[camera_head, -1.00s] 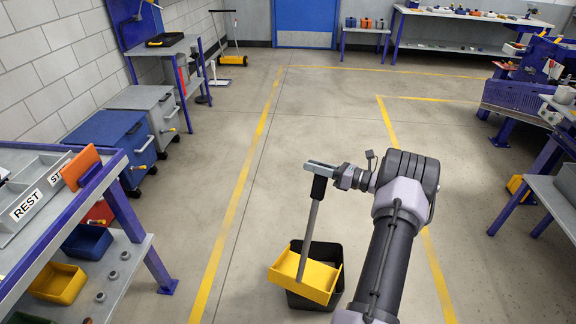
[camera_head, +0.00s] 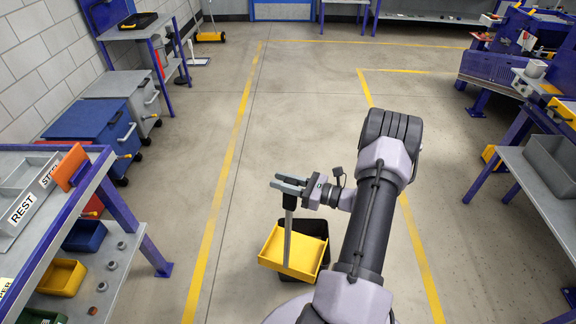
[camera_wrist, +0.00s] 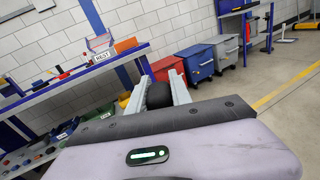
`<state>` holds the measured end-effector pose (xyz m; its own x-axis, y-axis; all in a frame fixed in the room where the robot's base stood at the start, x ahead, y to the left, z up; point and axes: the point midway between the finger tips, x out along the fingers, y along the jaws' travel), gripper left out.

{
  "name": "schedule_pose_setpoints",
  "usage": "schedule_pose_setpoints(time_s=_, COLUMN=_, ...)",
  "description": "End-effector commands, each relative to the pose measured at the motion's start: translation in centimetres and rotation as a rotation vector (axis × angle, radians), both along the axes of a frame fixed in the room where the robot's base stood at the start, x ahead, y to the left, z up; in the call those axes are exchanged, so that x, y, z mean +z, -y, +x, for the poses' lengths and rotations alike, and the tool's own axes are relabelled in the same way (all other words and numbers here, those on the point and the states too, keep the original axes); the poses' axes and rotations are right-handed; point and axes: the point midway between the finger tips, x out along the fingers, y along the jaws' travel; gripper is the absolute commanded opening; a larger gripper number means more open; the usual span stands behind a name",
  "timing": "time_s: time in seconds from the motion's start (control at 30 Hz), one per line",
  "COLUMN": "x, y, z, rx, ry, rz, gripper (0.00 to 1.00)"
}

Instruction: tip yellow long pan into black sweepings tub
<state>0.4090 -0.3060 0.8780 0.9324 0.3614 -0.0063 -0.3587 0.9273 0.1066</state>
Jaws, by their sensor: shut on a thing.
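The yellow long pan (camera_head: 290,252) hangs at the lower end of a grey upright handle (camera_head: 289,215) in the head view. No contents can be made out in it. The black sweepings tub (camera_head: 317,228) stands on the floor, partly hidden behind the pan. The pan overlaps the tub's left and front side in the picture; I cannot tell if they touch. My gripper (camera_head: 289,184) is shut on the top of the handle. In the wrist view, the black grip (camera_wrist: 159,95) sits between my two fingers.
A workbench with grey bins (camera_head: 25,192) and an orange item (camera_head: 66,167) stands at left, with a yellow bin (camera_head: 62,278) on its lower shelf. Blue (camera_head: 95,132) and grey cabinets stand beyond. Benches line the right. The floor between the yellow lines is mostly clear.

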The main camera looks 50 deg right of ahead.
Motion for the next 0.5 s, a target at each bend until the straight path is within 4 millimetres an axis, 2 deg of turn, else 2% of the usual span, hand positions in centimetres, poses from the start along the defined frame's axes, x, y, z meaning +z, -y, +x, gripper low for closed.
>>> schedule_pose_setpoints(time_s=0.3, x=0.4, y=-4.8, z=-1.8, rx=0.000, ry=0.034, rz=-0.087, gripper=0.00)
schedule_pose_setpoints(time_s=0.5, x=0.3, y=-6.7, z=-2.6, rx=0.000, ry=0.048, rz=-0.125, gripper=0.00)
